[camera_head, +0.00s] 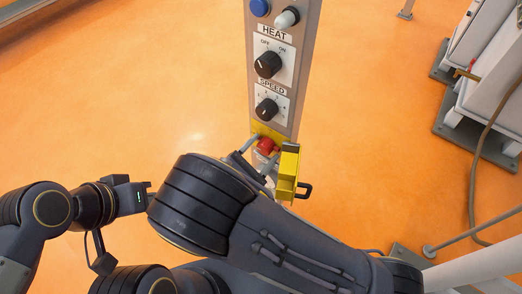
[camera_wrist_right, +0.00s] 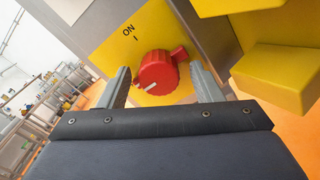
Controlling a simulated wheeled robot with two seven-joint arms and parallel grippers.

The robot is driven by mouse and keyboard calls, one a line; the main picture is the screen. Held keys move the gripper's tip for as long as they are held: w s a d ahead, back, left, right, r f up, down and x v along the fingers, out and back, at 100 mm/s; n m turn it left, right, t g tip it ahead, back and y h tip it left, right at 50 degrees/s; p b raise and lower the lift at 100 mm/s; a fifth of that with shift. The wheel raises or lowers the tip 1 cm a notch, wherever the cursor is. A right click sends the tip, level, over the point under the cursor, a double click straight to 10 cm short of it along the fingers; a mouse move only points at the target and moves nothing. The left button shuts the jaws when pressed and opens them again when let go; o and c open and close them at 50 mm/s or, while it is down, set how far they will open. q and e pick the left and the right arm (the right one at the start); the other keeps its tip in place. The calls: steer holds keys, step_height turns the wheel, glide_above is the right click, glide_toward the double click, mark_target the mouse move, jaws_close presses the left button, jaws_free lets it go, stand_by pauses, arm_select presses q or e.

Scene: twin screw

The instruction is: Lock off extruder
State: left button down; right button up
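A red rotary switch (camera_head: 266,146) sits on a yellow plate at the lower end of the grey control panel (camera_head: 287,110). In the right wrist view the red switch (camera_wrist_right: 157,74) has a side tab, a white mark pointing down-left, and "ON I" printed above it. My right gripper (camera_wrist_right: 162,85) is open, its fingers on either side of the switch with visible gaps. In the head view the right arm covers part of this gripper. A yellow box-like part (camera_head: 288,172) with a dark loop stands right of the switch. My left gripper (camera_head: 146,196) is at the left, fingertips unclear.
The panel also has a HEAT knob (camera_head: 268,64), a SPEED knob (camera_head: 267,108), a blue button (camera_head: 260,7) and a white one (camera_head: 287,17). White machinery (camera_head: 485,60) stands at the right. Open orange floor lies left of the panel.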

steer(key=v, duration=0.8)
steer(key=shift+w, duration=0.1)
stand_by(0.5)
